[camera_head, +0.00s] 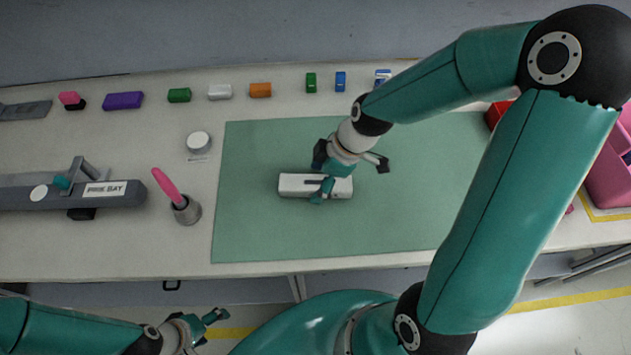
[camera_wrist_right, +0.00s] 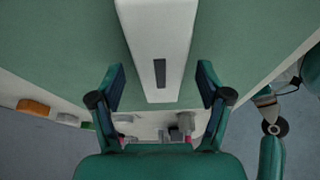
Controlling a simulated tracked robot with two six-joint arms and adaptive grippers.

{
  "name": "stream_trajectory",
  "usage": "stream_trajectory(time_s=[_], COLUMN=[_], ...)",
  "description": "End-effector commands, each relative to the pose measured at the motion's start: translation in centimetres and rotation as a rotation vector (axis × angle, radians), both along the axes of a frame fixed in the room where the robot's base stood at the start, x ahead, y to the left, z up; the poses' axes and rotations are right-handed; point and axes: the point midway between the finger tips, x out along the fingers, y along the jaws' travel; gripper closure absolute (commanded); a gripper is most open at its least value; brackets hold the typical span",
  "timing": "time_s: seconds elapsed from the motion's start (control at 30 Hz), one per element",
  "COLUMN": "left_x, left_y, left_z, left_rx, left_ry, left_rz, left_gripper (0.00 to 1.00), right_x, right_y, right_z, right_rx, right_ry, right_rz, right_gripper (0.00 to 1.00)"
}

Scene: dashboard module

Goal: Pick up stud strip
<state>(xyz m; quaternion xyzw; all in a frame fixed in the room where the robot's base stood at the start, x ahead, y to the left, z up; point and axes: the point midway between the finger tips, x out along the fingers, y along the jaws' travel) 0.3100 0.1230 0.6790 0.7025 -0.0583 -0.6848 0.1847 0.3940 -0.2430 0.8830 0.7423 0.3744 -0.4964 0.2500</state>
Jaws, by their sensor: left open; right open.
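A white bar with a dark slot (camera_head: 290,184) lies on the green mat; nothing marks it as the stud strip, so I cannot tell if it is. My right gripper (camera_head: 321,177) is above the bar and hides part of it. In the right wrist view the bar (camera_wrist_right: 160,30) runs between the two spread fingers of the open gripper (camera_wrist_right: 160,84), with a gap on each side. How far the fingertips are above the mat is unclear. My left gripper (camera_head: 211,326) is open and empty, low in the head view, in front of the table edge.
The green mat (camera_head: 250,230) is otherwise clear. To its left stand a grey cup (camera_head: 187,211) with a pink-handled tool, a round white disc (camera_head: 198,141) and a grey PINK BAY fixture (camera_head: 120,200). Several coloured blocks line the back, including an orange one (camera_head: 260,90).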

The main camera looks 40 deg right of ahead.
Motion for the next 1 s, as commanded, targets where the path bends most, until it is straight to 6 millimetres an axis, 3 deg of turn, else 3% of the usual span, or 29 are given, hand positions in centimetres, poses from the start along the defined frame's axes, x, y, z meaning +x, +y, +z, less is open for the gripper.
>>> stream_trajectory(time_s=[0.3,0.7,1.0], left_x=[-0.02,-0.02,-0.02], left_y=[-0.01,-0.01,0.0], left_z=[0.02,0.02,0.03], left_rx=[0.0,0.0,0.0], left_ry=[0.0,0.001,0.0], left_rz=[0.0,0.0,0.0], left_gripper=[0.24,0.24,0.24], right_x=[0.15,0.15,0.18], right_y=[0.2,0.19,0.2], right_z=[-0.76,-0.72,-0.59], right_rx=[0.0,0.0,0.0], right_ry=[0.0,0.0,-0.001], right_rz=[-0.001,-0.001,0.0], right_gripper=[0.23,0.88,0.9])
